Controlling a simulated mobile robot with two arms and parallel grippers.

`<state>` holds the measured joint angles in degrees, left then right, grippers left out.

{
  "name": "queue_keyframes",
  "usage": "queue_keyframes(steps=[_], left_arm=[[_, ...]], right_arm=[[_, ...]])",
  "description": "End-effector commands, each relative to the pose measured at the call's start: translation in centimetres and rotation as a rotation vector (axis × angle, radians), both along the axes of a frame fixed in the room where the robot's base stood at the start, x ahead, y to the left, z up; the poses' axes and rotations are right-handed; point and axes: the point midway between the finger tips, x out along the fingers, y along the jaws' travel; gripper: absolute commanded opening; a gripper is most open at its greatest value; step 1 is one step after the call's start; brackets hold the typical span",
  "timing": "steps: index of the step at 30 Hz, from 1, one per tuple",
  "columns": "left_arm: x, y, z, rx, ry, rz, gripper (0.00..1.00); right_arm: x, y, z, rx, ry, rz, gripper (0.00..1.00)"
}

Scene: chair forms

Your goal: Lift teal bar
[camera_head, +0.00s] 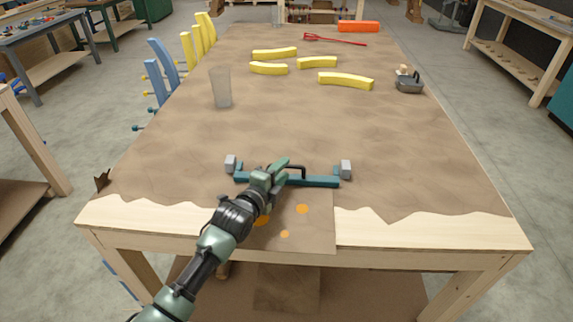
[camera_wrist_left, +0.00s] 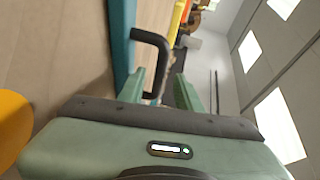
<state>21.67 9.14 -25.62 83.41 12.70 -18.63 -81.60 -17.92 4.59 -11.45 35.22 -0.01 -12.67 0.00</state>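The teal bar (camera_head: 322,182) lies across the near part of the table, with a pale grey block at each end and a black handle (camera_head: 298,169) on top. In the left wrist view the bar (camera_wrist_left: 121,40) runs along the left, and its black bent handle (camera_wrist_left: 160,50) reaches down toward the space between my fingers. My left gripper (camera_head: 282,170) is at the bar's middle, by the handle; it also shows in the left wrist view (camera_wrist_left: 162,88). Its two green fingers stand apart with the handle's end between them. My arm hides part of the bar. My right gripper is not in view.
Blue and yellow slats (camera_head: 163,65) stand along the left edge. A patch with orange spots (camera_head: 302,209) lies before the bar. The middle of the table is clear.

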Motion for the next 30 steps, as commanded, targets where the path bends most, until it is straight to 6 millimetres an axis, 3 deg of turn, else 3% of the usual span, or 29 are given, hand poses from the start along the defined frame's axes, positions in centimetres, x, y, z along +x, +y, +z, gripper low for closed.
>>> queue_keyframes(steps=[6,17,18,21,22,30], left_arm=[[2.0,-0.9,-0.4,-0.001,0.001,0.000,0.34],[2.5,-1.1,-0.4,-0.001,0.000,0.000,0.34],[2.5,-1.1,-0.4,-0.001,0.000,0.000,0.31],[2.5,-1.1,-0.5,-0.001,0.000,0.000,0.03],[2.5,-1.1,-0.5,-0.001,0.000,0.000,0.00],[2.5,-1.0,-0.5,-0.001,0.001,0.000,0.00]], right_arm=[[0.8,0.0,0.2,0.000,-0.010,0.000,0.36],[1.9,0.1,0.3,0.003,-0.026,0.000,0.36],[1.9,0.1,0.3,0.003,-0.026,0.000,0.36],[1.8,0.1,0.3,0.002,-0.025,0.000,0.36],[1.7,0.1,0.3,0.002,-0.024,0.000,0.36],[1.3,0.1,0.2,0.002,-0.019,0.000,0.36]])
